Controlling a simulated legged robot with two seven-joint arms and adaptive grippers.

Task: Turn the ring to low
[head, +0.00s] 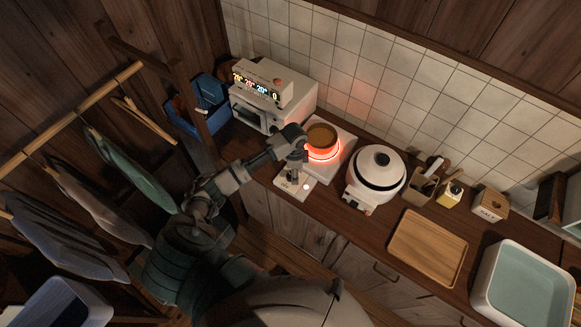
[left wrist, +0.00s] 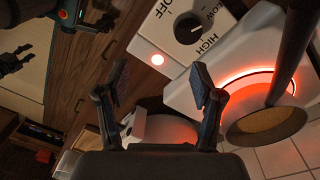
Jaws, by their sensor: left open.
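The cooking ring (head: 323,153) glows orange-red on a white hob, with a brown-topped pot (head: 321,136) standing on it. The glow also shows in the left wrist view (left wrist: 262,78). The hob's control panel (head: 295,186) faces the counter's front. In the left wrist view, its dark round knob (left wrist: 187,28) has OFF, LOW and HIGH printed around it. I cannot tell surely which word its pale mark meets. A small light (left wrist: 157,60) on the panel is lit. My left gripper (head: 293,176) is open and empty over the panel, its fingers (left wrist: 160,82) apart from the knob.
A white rice cooker (head: 376,173) stands close right of the hob. A white oven (head: 275,95) stands to its left. A wooden tray (head: 428,247) and a pale basin (head: 525,285) lie further right. The tiled wall closes off the back.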

